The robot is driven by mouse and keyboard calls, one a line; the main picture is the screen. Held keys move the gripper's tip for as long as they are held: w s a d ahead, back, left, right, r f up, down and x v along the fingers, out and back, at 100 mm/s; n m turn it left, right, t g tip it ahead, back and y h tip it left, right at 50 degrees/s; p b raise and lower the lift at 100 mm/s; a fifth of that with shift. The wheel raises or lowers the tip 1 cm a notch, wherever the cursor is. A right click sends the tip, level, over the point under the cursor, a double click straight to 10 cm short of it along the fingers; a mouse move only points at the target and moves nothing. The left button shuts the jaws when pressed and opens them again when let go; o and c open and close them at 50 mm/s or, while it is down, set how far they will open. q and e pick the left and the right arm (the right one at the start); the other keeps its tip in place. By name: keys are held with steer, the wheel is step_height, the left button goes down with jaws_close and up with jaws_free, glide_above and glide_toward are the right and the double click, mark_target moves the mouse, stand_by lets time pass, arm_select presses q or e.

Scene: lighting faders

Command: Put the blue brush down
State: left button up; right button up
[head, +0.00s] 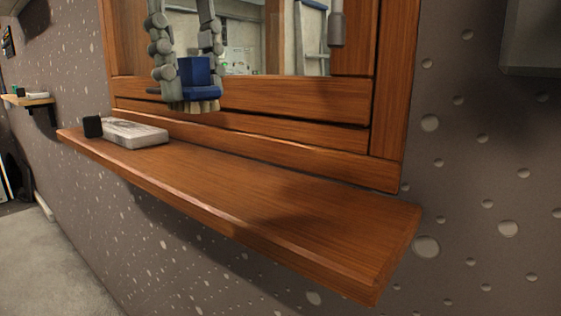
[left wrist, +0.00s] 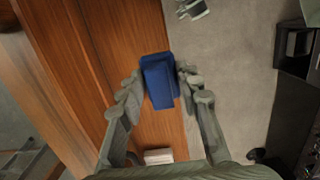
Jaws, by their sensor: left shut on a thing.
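The blue brush (head: 195,76) has a blue block-shaped body, with a row of pale tan bristles along its lower edge. My left gripper (head: 187,72) is shut on it, one finger on either side. It holds the brush above the wooden shelf (head: 270,196), clear of its surface, in front of the wood-framed window. In the left wrist view the blue brush (left wrist: 159,80) sits between the fingertips of my left gripper (left wrist: 158,84), with the shelf (left wrist: 160,127) beneath. The bristles are hidden there. My right gripper is not in view.
A pale, flat box-like device (head: 134,134) and a small black block (head: 92,127) stand at the shelf's far left end. The shelf's middle and right are bare. The window frame (head: 290,104) rises behind it. A smaller shelf (head: 28,101) is on the wall further left.

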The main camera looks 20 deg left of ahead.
arm_select(q)
steer(key=d+f, duration=0.1)
steer(key=d, duration=0.1)
steer(key=w+d+f, duration=0.1)
steer(key=d, duration=0.1)
steer(key=w+d+f, duration=0.1)
steer(key=d+f, duration=0.1)
steer(key=shift+d+f, duration=0.1)
steer(key=shift+d, duration=0.05)
steer(key=shift+w+d+f, duration=0.15)
steer(key=shift+d+f, duration=0.15)
steer(key=shift+d, duration=0.25)
steer(key=shift+w+d+f, duration=0.1)
steer(key=shift+d+f, duration=0.2)
steer(key=shift+d, duration=0.2)
steer(key=shift+d+f, duration=0.1)
steer(key=shift+d, duration=0.05)
step_height(320, 180, down, 4)
steer(key=shift+w+r, duration=0.1)
steer(key=shift+r, duration=0.1)
steer(key=shift+f+b, duration=0.15)
steer(key=shift+b, duration=0.15)
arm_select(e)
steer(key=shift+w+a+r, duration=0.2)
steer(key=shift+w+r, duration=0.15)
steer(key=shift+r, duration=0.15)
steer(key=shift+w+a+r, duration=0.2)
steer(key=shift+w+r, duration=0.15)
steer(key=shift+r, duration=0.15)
